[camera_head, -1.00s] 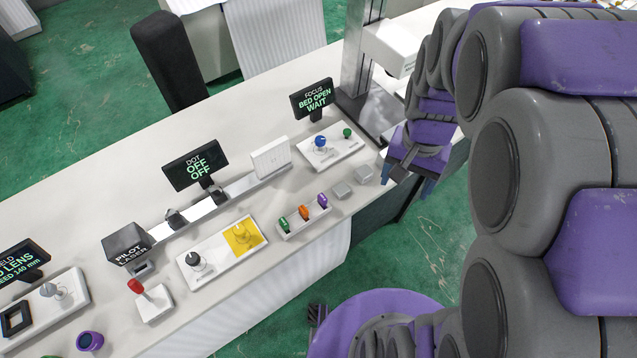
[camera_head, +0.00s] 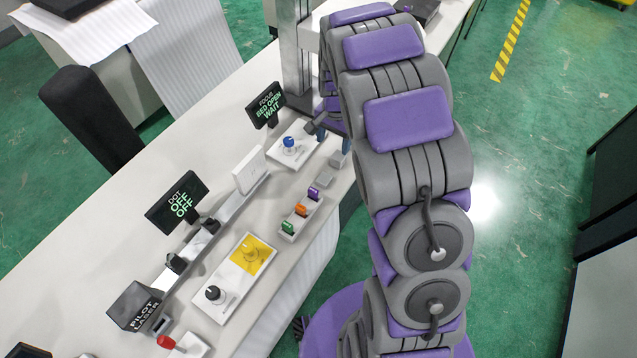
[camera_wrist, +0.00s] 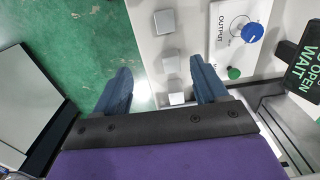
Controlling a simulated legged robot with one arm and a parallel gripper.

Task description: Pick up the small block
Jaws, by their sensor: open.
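Small grey blocks stand in a row along the table edge. The wrist view shows three of them: a far block (camera_wrist: 165,22), a middle block (camera_wrist: 171,65) and a near block (camera_wrist: 176,98). My gripper (camera_wrist: 160,66) is open over the row, its blue fingers on either side of it. The middle and near blocks are closer to the right finger, and nothing is held. In the head view, one block (camera_head: 325,178) and another (camera_head: 337,159) show beside my gripper (camera_head: 330,138), which my arm partly hides.
A tray of coloured pieces (camera_head: 301,210) is nearby. A "BED OPEN WAIT" display (camera_head: 266,105) and a metal column (camera_head: 293,50) stand behind. Green floor lies beyond the table edge.

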